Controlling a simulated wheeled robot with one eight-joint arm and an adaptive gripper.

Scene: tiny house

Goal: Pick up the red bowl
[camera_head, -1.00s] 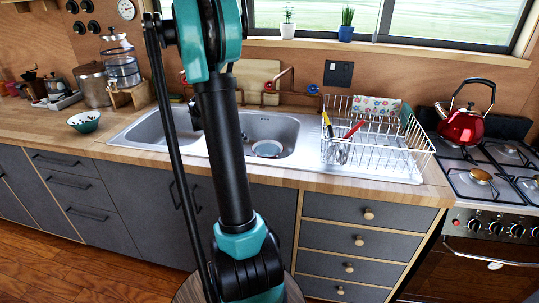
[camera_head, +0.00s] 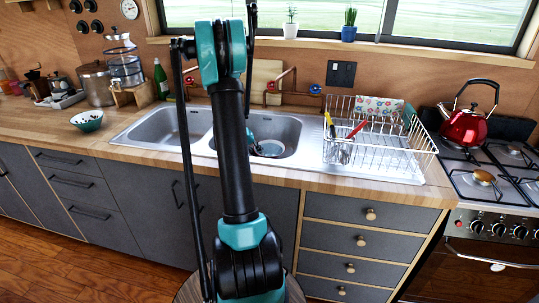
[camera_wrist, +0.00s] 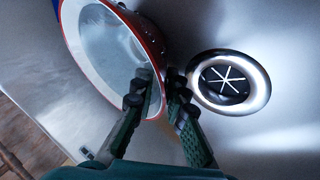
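The red bowl (camera_wrist: 101,50) lies in the right sink basin beside the drain. In the wrist view its rim is red and its inside pale; it looks tilted. The head view shows it small in the basin (camera_head: 270,148), partly behind my arm. My gripper (camera_wrist: 158,84) is at the bowl's near right rim. One finger is over the bowl's inside and the other is outside it, with the rim between them. A gap shows between the fingers, so it looks open. In the head view my gripper is mostly hidden behind my arm.
The round drain (camera_wrist: 231,81) is right of the gripper. A wire dish rack (camera_head: 378,145) with utensils stands right of the sink (camera_head: 165,132). A red kettle (camera_head: 465,126) sits on the stove. A patterned teal bowl (camera_head: 88,121) is on the left counter. The tap area is behind my arm.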

